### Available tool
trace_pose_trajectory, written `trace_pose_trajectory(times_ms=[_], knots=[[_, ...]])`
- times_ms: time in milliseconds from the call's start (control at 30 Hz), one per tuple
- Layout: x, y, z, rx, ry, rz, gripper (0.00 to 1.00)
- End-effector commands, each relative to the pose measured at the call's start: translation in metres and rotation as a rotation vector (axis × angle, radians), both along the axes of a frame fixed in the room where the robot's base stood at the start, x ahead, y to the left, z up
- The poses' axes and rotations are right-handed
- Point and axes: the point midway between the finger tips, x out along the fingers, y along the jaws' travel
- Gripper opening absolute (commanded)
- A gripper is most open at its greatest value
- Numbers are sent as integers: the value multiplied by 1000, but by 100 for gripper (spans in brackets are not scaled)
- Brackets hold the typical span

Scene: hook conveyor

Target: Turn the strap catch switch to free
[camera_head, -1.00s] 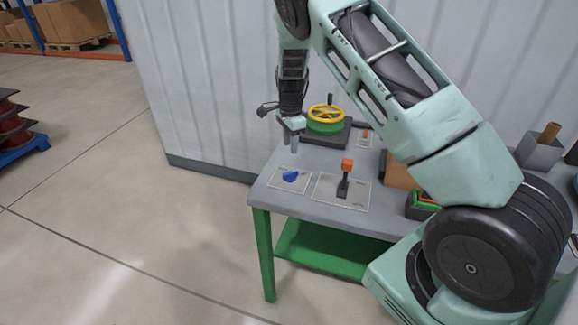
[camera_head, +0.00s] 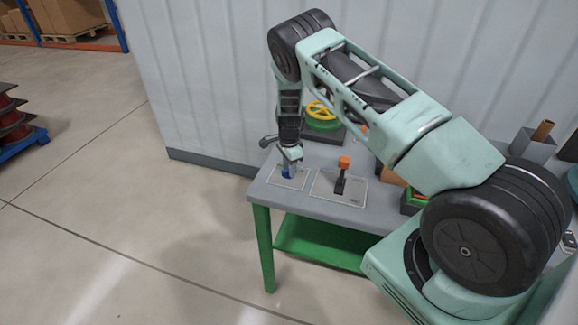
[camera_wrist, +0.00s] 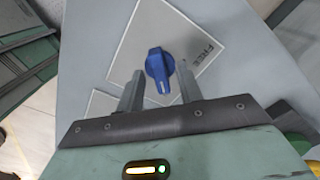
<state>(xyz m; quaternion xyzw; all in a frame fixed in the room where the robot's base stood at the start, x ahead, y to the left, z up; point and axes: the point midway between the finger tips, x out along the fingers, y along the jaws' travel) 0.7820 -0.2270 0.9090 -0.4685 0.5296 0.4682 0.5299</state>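The strap catch switch is a blue knob (camera_wrist: 159,68) on a light plate (camera_wrist: 140,38) with the word FREE on its right side in the wrist view. The knob's white mark points down, toward my gripper's palm, not at FREE. My gripper (camera_wrist: 157,82) is open, with one finger at each side of the knob and gaps between. In the head view my gripper (camera_head: 288,170) is down at the plate, and the blue knob (camera_head: 286,173) is partly hidden by it.
To the right on the grey table (camera_head: 305,208) stands a lever with an orange top (camera_head: 344,162) on its own plate. Behind is a yellow handwheel (camera_head: 320,111). A corrugated wall (camera_head: 200,80) stands behind the table.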

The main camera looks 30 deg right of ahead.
Motion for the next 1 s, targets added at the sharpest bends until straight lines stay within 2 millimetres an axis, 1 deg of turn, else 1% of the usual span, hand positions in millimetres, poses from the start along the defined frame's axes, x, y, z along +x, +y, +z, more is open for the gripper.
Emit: trace_pose_trajectory(times_ms=[33,67,100,133,167,467,633,767,1000], knots=[[0,0,0,0,0,0,34],[0,0,0,0,0,0,25],[0,0,0,0,0,0,14],[0,0,0,0,0,0,6],[0,0,0,0,0,0,0],[0,0,-1,0,0,15,0],[0,0,-2,1,-1,72,0],[1,0,-3,1,-1,153,0],[1,0,-4,0,-2,365,0]])
